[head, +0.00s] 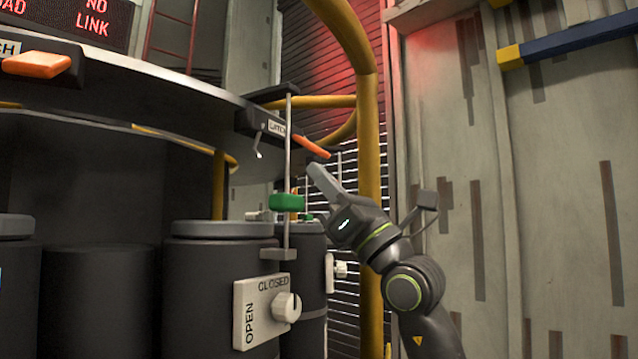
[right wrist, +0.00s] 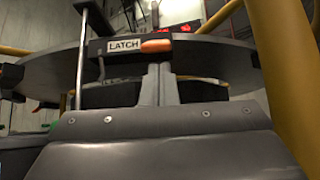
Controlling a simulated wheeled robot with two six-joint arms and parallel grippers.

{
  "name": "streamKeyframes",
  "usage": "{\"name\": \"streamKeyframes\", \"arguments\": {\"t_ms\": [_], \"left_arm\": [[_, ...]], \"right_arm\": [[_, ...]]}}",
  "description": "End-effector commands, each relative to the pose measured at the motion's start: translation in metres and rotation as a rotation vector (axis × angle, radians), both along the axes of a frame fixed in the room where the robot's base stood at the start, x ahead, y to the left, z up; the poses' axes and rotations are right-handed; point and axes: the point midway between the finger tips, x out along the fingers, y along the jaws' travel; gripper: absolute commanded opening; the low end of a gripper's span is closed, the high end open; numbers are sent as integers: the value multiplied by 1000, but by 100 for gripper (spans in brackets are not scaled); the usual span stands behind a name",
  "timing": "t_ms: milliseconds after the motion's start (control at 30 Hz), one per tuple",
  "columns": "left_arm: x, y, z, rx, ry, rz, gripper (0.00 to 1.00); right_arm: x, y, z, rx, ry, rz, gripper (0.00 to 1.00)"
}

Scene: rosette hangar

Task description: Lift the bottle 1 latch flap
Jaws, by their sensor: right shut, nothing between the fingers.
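An orange latch flap (head: 311,146) sticks out from a dark latch block (head: 262,121) on the rim of the round grey platform. In the right wrist view the orange flap (right wrist: 156,46) sits beside the LATCH label (right wrist: 123,46). My right gripper (head: 318,172) is shut and empty, its tips just below the flap in the head view. In the right wrist view its fingers (right wrist: 160,80) point up at the flap; I cannot tell whether they touch. A dark bottle (head: 205,265) stands below the platform; no bottle number is readable. My left gripper is not in view.
A yellow rail (head: 368,150) rises close behind the gripper. Another orange flap (head: 36,65) is at upper left.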

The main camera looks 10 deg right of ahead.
Motion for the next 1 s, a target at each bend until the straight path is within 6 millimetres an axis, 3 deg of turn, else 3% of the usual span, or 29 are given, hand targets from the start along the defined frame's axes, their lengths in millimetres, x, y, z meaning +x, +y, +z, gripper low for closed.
{"name": "streamKeyframes", "arguments": {"t_ms": [1000], "left_arm": [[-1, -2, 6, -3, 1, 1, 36]], "right_arm": [[-7, -7, 10, -62, 53, -1, 0]]}}
